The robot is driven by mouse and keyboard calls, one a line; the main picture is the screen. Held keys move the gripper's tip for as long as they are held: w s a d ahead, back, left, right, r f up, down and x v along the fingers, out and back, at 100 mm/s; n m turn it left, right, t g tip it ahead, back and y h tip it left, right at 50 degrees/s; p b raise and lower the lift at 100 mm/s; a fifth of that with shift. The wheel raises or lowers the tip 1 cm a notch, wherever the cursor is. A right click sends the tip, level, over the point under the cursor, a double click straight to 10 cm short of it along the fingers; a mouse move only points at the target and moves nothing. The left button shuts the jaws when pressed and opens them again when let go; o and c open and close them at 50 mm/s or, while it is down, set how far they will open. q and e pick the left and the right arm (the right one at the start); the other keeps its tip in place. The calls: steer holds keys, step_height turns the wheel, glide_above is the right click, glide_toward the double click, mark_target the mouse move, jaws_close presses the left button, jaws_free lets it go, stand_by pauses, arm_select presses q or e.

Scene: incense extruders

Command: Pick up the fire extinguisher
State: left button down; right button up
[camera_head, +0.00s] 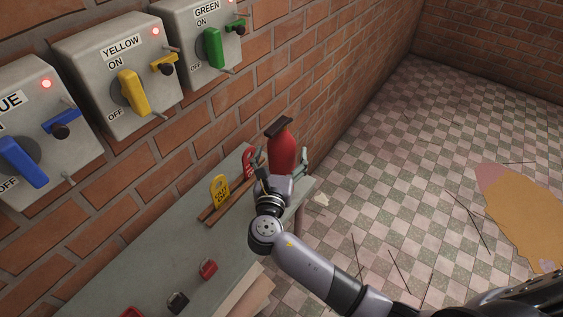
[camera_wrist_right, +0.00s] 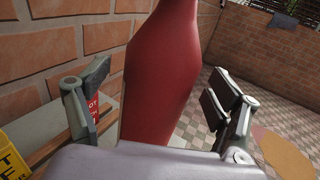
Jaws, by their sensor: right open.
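The red fire extinguisher (camera_head: 283,152) stands upright near the far end of the grey table, close to the brick wall, with a dark top. My right gripper (camera_head: 281,165) is at it, with a finger on either side. In the right wrist view the extinguisher's red body (camera_wrist_right: 160,75) fills the middle between the open fingers of the gripper (camera_wrist_right: 158,112). My left gripper is not in view.
The table (camera_head: 185,250) holds a yellow tag (camera_head: 220,191) and a red tag (camera_head: 249,161) in a wooden rack, and several small padlocks (camera_head: 208,269). Blue, yellow (camera_head: 133,92) and green (camera_head: 213,47) switch boxes hang on the wall. Tiled floor (camera_head: 400,160) lies open to the right.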

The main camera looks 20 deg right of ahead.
steer(key=shift+x, duration=1.1)
steer(key=shift+s, duration=0.1)
jaws_close()
steer(key=shift+r, duration=0.2)
